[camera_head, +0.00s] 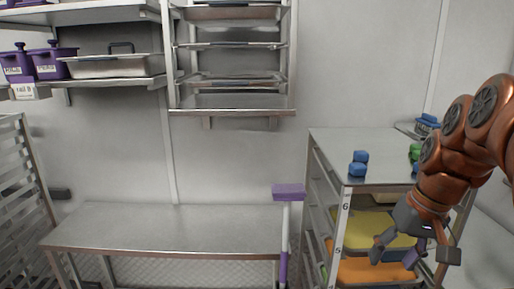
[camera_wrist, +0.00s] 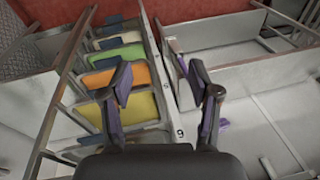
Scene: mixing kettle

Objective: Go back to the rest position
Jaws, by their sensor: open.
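My gripper (camera_head: 415,255) hangs at the lower right in the head view, at the end of my copper-coloured arm. It is in front of the rack cart (camera_head: 335,137) with coloured trays. In the wrist view my gripper (camera_wrist: 165,95) has its two dark fingers spread apart with nothing between them. The wrist view also shows the cart's trays, with a yellow tray (camera_wrist: 132,114) and an orange tray (camera_wrist: 140,78) beyond the left finger.
Blue blocks (camera_head: 359,163) and a green block (camera_head: 415,152) lie on the cart's top. A purple-headed tool (camera_head: 289,192) stands left of the cart. A bare steel table (camera_head: 170,228) is at left centre. Shelves (camera_head: 110,82) with purple containers (camera_head: 55,63) and a wall rack (camera_head: 232,103) hang above.

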